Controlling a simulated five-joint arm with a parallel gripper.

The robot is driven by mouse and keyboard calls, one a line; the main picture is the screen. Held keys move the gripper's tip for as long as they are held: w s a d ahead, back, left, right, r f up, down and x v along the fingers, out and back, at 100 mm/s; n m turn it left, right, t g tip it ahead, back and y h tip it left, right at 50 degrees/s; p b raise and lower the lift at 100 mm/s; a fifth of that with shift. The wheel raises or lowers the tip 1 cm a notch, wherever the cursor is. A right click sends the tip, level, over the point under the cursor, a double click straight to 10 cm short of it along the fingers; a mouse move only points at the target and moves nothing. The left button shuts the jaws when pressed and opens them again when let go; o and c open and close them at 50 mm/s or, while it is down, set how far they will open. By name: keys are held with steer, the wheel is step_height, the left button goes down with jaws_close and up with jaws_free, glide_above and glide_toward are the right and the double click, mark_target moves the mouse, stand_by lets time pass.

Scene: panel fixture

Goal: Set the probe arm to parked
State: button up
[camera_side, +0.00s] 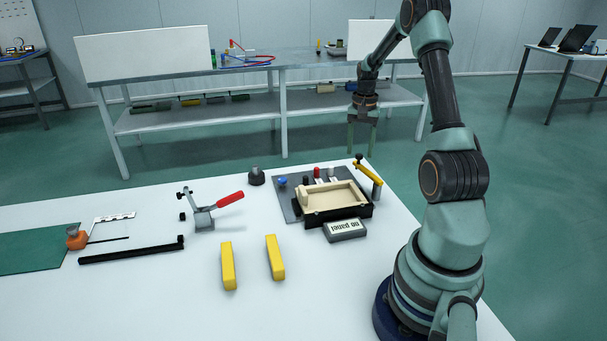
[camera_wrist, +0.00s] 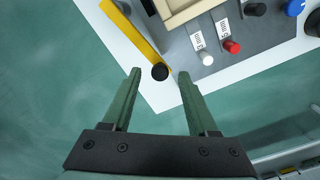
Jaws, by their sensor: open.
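The probe arm (camera_side: 370,174) is a yellow bar on a post at the right edge of the panel fixture. Its black knob (camera_side: 360,157) is at the bar's far end. In the wrist view the yellow bar (camera_wrist: 133,37) runs from the top left down to the knob (camera_wrist: 159,72). My gripper (camera_side: 362,149) is open and empty, pointing down. In the side view its fingertips appear just above the knob. In the wrist view the knob appears between the fingertips of my gripper (camera_wrist: 159,76). I see no contact; the height gap is hard to tell.
The fixture's cream tray (camera_side: 309,210) and "no panel" sign (camera_side: 345,231) lie left of the probe arm. Red (camera_wrist: 232,47), white (camera_wrist: 206,59) and blue (camera_wrist: 296,8) knobs are nearby. A red-handled clamp (camera_side: 203,219) and two yellow bars (camera_side: 228,266) are farther left.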

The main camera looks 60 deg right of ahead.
steer(key=shift+f, duration=0.55)
jaws_close()
steer(key=shift+r, duration=0.1)
stand_by(1.0)
